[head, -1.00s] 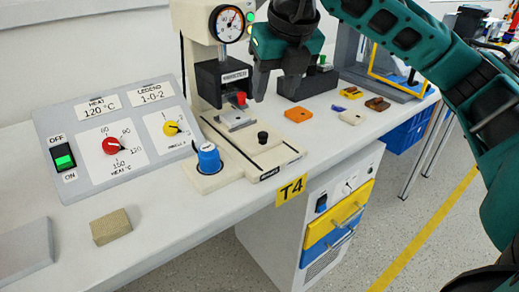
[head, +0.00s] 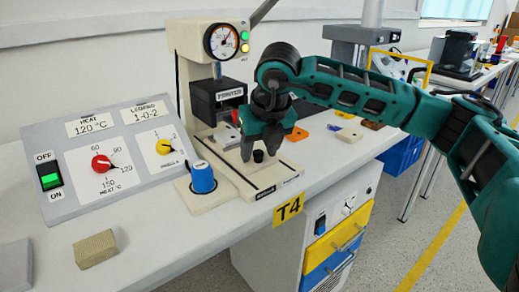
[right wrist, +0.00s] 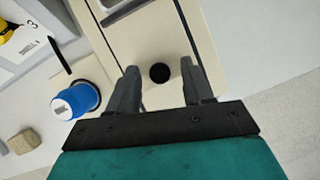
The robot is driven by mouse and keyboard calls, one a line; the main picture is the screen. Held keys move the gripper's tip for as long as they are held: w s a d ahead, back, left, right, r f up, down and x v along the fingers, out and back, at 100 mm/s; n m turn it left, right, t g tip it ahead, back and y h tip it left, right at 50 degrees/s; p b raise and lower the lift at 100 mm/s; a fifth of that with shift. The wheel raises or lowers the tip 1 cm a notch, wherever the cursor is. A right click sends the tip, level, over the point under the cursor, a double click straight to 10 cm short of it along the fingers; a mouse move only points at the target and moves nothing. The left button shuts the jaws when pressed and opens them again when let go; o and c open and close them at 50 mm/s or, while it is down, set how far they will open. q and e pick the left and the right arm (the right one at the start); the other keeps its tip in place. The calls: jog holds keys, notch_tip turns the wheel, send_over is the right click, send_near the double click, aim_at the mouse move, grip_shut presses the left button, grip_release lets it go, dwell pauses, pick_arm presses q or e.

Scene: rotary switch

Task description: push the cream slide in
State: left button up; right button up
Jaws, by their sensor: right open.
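The cream slide (head: 262,176) sits at the front of the press's cream base, between dark guide lines. Its black knob (head: 258,156) stands upright near the front end. My right gripper (head: 261,153) is open above the slide, fingers pointing down, and partly hides it. In the right wrist view the knob (right wrist: 160,72) shows between the two open fingers (right wrist: 159,68), with a gap on each side. The cream slide (right wrist: 150,38) extends beyond it there. Whether the fingertips reach down to knob height is unclear. My left gripper is out of view.
A blue knob (head: 202,177) stands left of the slide; it also shows in the right wrist view (right wrist: 76,101). The control panel (head: 75,135) and a tan block (head: 95,249) are further left. The press column (head: 190,95) rises behind. Small coloured pieces lie behind my right arm.

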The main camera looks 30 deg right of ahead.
jog(key=shift+c, duration=0.5)
grip_shut()
